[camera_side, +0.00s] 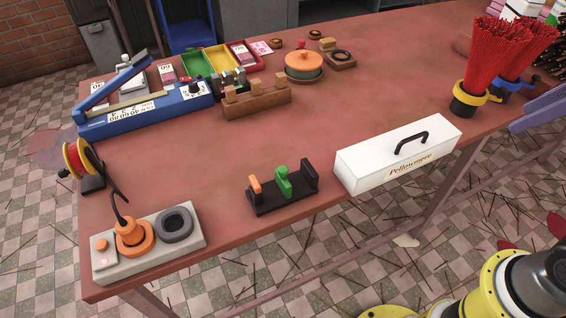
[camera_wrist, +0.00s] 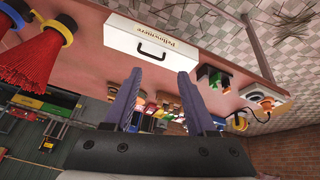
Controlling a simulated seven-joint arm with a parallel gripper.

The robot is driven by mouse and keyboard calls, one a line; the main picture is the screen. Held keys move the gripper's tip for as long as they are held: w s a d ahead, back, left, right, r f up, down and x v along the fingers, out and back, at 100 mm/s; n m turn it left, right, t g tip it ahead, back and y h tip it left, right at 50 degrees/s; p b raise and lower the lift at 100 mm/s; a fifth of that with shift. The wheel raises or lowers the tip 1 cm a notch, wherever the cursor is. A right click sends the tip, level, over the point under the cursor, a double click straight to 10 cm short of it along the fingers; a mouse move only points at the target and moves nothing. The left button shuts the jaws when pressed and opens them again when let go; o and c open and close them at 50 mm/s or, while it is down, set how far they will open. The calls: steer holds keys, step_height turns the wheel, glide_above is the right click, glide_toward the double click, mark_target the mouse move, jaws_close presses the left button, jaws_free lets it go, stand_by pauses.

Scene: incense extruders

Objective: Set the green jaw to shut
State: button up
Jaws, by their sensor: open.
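The green jaw (camera_side: 283,181) stands upright on a black base (camera_side: 275,204) near the table's front edge. A thin orange piece (camera_side: 255,186) stands to its left and a black upright plate (camera_side: 309,175) to its right. Gaps show on both sides of the green jaw. In the wrist view, the green jaw (camera_wrist: 214,80) is small, to the right of my right finger. My gripper (camera_wrist: 159,72) is open and empty, its purple fingers apart. In the side view, a purple finger part shows at the right edge, far right of the green jaw.
A white box with a black handle (camera_side: 398,154) stands on the table right of the black base. A grey holder with an orange iron (camera_side: 134,238) is to the left. Red sticks (camera_side: 492,62) stand at the back right. The table middle is clear.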

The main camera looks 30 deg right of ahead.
steer(key=w+a+r+n, duration=0.2)
steer(key=w+r, duration=0.2)
steer(key=w, duration=0.1)
steer(key=n+g, duration=0.5)
steer(key=n, duration=0.5)
glide_above(283, 169)
step_height(283, 169, down, 12)
step_height(283, 169, down, 13)
steer(key=shift+f, duration=0.15)
steer(key=shift+c, duration=0.2)
jaws_close()
